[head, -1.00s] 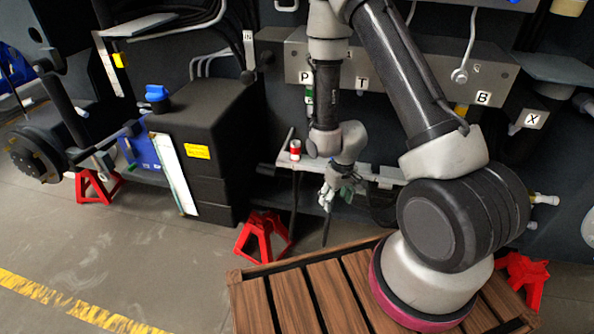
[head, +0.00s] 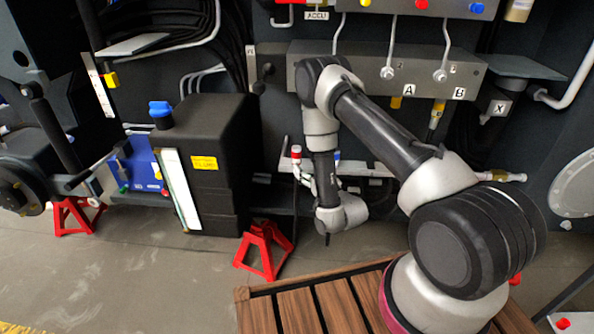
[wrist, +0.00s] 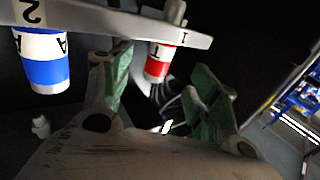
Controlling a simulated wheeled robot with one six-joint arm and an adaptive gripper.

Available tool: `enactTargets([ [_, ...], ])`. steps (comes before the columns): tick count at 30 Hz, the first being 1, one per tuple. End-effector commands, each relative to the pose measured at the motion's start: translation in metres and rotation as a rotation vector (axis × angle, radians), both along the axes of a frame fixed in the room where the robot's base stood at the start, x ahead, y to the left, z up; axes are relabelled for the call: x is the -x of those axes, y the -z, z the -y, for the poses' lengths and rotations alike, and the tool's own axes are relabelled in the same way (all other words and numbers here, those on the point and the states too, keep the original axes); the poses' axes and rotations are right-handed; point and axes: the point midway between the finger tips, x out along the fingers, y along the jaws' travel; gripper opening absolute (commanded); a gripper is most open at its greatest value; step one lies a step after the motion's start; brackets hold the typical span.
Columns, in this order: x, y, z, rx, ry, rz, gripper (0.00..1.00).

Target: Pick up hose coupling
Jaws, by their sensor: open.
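Two hose couplings hang from a grey rack (wrist: 130,22) in the wrist view. One is red and white, marked T (wrist: 159,62), by the number 1; the other is blue and white, marked A (wrist: 42,62), by the number 2. In the head view the red one (head: 296,153) and the blue one (head: 337,156) show at the rack. My gripper (wrist: 162,92) is open, with green-padded fingers to either side below the red coupling. Nothing is visibly held. In the head view my forearm hides much of the rack and the gripper fingers are not clear.
A grey port block (head: 430,68) with marks A and B is above the rack. A black tank (head: 225,140) with a blue cap and a red stand (head: 263,250) are left of my arm. Bare floor lies in front of the tank.

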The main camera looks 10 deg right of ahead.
Motion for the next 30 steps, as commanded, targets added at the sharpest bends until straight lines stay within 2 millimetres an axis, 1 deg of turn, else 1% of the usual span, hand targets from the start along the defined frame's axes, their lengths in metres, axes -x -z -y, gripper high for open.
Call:
enactTargets([
  [1,-0.008,-0.001,-0.003,-0.001,0.0,0.002,0.6],
  [3,-0.018,-0.001,-0.005,-0.001,0.0,0.002,0.6],
  [8,-0.03,0.0,-0.008,0.0,0.0,0.0,0.6],
  [10,-0.038,-0.001,-0.011,0.001,0.0,0.001,0.6],
  [15,-0.066,-0.001,-0.019,0.001,0.0,0.001,0.6],
  [18,-0.079,0.0,-0.022,0.001,0.0,0.0,0.6],
  [21,-0.084,0.0,-0.024,0.001,0.0,-0.002,0.6],
  [27,-0.085,0.0,-0.024,0.001,0.0,-0.003,0.6],
  [28,-0.085,0.0,-0.024,0.001,0.0,-0.003,0.57],
  [30,-0.085,0.0,-0.024,0.001,0.0,-0.003,0.44],
])
